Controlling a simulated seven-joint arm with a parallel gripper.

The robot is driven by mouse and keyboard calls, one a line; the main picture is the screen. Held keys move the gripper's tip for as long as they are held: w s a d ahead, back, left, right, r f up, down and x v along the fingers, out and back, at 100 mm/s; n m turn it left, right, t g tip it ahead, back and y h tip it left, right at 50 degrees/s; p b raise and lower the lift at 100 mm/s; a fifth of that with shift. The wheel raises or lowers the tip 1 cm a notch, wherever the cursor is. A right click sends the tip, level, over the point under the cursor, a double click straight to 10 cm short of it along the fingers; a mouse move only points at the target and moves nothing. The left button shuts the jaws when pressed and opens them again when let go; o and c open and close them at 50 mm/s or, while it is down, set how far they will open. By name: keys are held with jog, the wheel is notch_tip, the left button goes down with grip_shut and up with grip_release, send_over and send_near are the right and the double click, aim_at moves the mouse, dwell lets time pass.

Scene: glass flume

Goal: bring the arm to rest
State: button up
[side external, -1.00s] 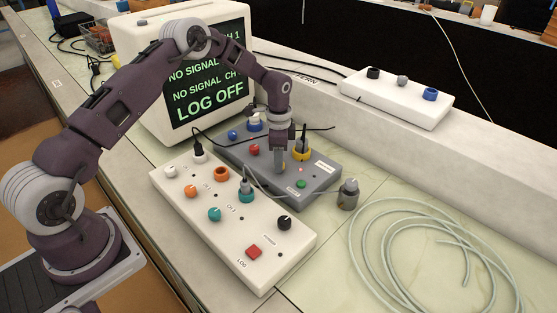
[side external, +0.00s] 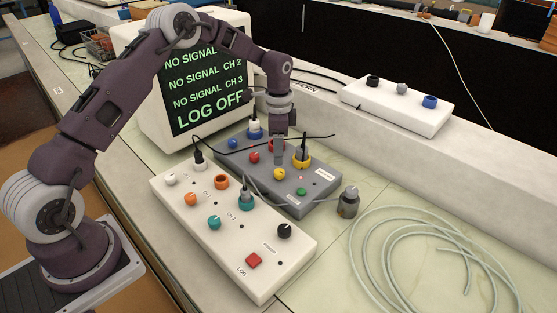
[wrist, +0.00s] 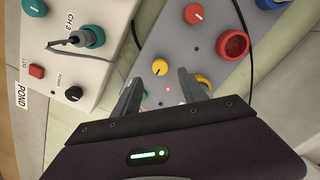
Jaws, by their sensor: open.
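My gripper (side external: 279,158) hangs from my bent arm above the grey box (side external: 318,194), jaws apart and empty. In the wrist view, its two fingers (wrist: 158,80) straddle the area around a small red light on the grey box. The yellow knob (side external: 279,174) shows just below the fingers in the side view, and in the wrist view it (wrist: 160,68) lies just beyond them. The yellow-ringed socket (side external: 302,160) with a dark plug is to the right of the fingers; one finger partly covers it in the wrist view.
The white box (side external: 222,240) with knobs and a red button stands in front. A monitor (side external: 150,110) reading LOG OFF stands behind my arm. A loose grey plug (side external: 348,203) and coiled pale tubing (side external: 372,250) lie right. A white block (side external: 395,112) sits on the ledge.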

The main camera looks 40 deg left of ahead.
jog(key=shift+r, duration=0.15)
jog(key=s+d+r+n+t+y, duration=0.1)
jog(key=s+d+r+n, duration=0.1)
jog(key=s+r, duration=0.7)
jog(key=s+d+r+n+t, duration=0.2)
jog(key=s+d+r, duration=0.15)
jog(key=r, duration=0.85)
jog(key=s+d+r+n+t, duration=0.1)
jog(key=s+n, duration=0.1)
jog(key=s, duration=0.9)
jog(key=s+d+r+n+t+h, duration=0.1)
jog(key=s+d+n, duration=0.1)
jog(key=s, duration=1)
jog(key=shift+s+r+n+t, duration=0.15)
jog(key=shift+n+t, duration=0.15)
jog(key=shift+n, duration=0.3)
jog(key=shift+o, duration=0.2)
